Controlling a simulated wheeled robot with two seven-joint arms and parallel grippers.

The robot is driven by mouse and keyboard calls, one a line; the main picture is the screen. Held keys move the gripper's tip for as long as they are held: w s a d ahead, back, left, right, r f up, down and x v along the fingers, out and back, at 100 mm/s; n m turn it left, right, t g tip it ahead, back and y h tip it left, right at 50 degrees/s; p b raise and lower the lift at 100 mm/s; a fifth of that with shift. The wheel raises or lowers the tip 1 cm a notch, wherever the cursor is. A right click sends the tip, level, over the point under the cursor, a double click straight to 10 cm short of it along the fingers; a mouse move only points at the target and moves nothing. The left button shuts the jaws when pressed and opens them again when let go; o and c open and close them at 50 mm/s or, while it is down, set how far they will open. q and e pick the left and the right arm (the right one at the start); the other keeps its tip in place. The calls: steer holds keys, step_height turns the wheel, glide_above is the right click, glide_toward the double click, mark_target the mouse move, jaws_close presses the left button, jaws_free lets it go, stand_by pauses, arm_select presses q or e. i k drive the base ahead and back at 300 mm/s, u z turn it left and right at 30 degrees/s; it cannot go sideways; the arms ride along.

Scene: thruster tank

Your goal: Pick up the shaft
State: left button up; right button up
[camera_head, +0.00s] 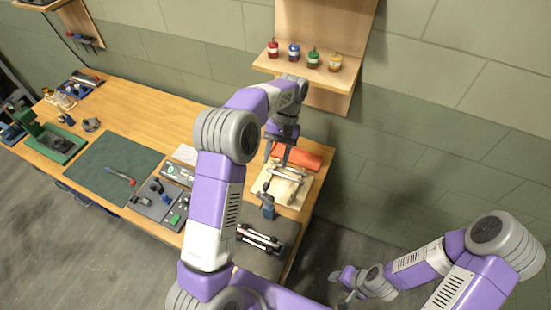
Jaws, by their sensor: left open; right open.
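My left gripper (278,158) is open and points down over a pale board (300,194) at the right end of the workbench. Pale, slim parts (288,173) lie on this board, just below the fingers. They are small and partly covered, so I cannot tell for sure which one is the shaft. Dark and silvery rods (260,238) lie on a grey mat in front of the board. My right gripper (348,287) is open and empty, low over the floor to the right of the bench.
A red-orange cloth or pad (297,155) lies behind the board. A blue-grey tool or stand (267,205) is at its front edge. A wooden shelf (310,72) with small bottles stands behind.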

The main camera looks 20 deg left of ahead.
mark_target(242, 231)
steer(key=k, duration=1)
